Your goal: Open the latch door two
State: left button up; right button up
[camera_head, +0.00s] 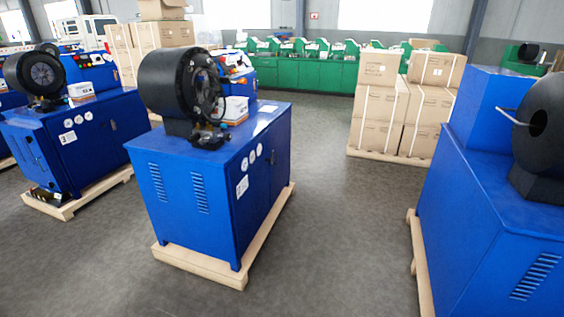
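The nearest crimper is a blue cabinet (180,228) with a round black head (172,82) on top. Its right-hand side has panels that look like doors (252,208), all flush and closed. A small dark part that may be a latch (271,158) sits on that side, beside round white dials and a white label (242,186); its number is unreadable. A second blue cabinet (100,150) at left has similar closed panels and a label reading 3 (67,138). I cannot tell which door is number two. Neither of my grippers is in view.
Wooden pallets (202,266) stick out under the cabinets. Another blue machine (475,240) stands close at right. Stacked cartons (385,117) stand on a pallet behind, with green machines (300,74) along the back. Grey floor (335,220) is clear between the middle and right machines.

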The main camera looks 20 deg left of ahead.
aim_at(280, 133)
jog(key=z, duration=0.1)
jog(key=i, duration=4.4)
jog(key=u, duration=2)
